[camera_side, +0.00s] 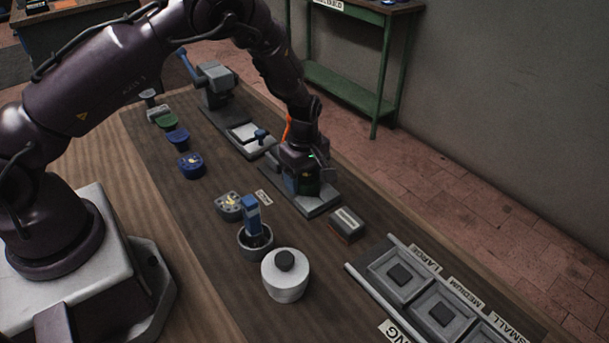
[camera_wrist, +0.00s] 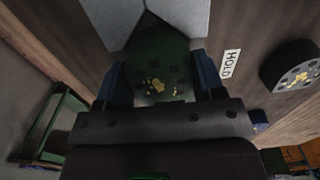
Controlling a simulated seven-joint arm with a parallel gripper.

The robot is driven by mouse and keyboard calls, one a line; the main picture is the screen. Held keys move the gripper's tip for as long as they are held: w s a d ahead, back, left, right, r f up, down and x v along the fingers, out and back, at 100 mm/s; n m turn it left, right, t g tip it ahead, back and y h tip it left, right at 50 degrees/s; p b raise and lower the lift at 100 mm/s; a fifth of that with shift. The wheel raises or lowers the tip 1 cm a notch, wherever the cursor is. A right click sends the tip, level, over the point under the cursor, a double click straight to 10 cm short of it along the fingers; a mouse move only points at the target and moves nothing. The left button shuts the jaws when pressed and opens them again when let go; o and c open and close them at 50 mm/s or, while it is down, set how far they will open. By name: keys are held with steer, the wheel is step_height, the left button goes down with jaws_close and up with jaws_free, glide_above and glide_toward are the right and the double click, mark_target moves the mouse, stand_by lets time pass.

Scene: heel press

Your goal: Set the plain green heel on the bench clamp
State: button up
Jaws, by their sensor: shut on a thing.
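My gripper (camera_side: 305,187) is shut on a dark green heel (camera_wrist: 158,80). The heel sits between the blue fingers in the wrist view, and its face shows dark holes and several yellow specks. In the side view the gripper is low over a grey base plate (camera_side: 321,207), which looks like the bench clamp; the arm hides much of it. Two light grey angled blocks (camera_wrist: 186,18) stand at the heel's far end in the wrist view. I cannot tell whether the heel touches them. Another green heel (camera_side: 166,121) lies at the bench's far left.
Blue heels (camera_side: 191,166) stand left; a speckled grey heel (camera_side: 228,206) lies near the HOLD label (camera_side: 264,197). A cup (camera_side: 254,249) with a blue tool, a white jar (camera_side: 285,281) and a small block (camera_side: 347,225) stand nearby. Labelled trays (camera_side: 442,315) are at right.

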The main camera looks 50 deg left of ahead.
steer(key=shift+f, duration=0.55)
steer(key=o, duration=1.2)
step_height(320, 180, up, 13)
steer(key=shift+f, duration=0.1)
